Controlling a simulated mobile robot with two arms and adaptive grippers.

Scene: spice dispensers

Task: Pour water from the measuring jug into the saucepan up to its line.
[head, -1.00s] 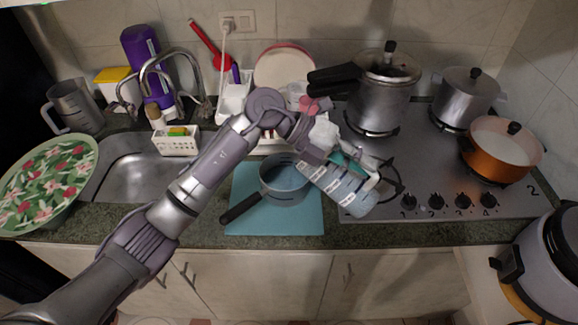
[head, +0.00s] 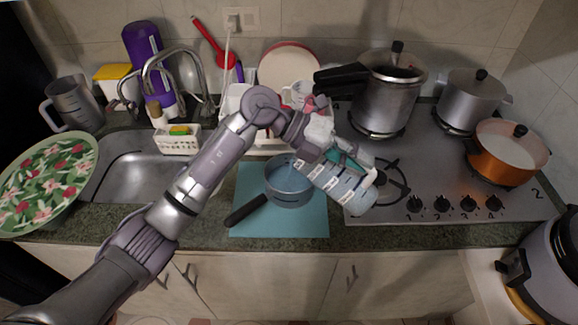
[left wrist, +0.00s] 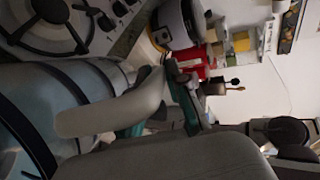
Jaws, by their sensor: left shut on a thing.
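The measuring jug (head: 340,187), clear with white label marks and bluish contents, is tipped with its mouth end toward the saucepan (head: 290,196). My left gripper (head: 350,160) is shut on it, above and right of the pan. The jug also fills the left side of the left wrist view (left wrist: 60,90), beside a grey finger. The saucepan is blue-grey with a dark handle and stands on a teal mat (head: 250,222). Bluish liquid seems to show in it; its level against the line is too small to tell. My right gripper is not in view.
The stove (head: 405,205) lies to the right with a pressure cooker (head: 385,105), a steel pot (head: 470,98) and an orange pan (head: 505,160). The sink (head: 135,170), a grey jug (head: 75,105) and a floral plate (head: 45,185) are left.

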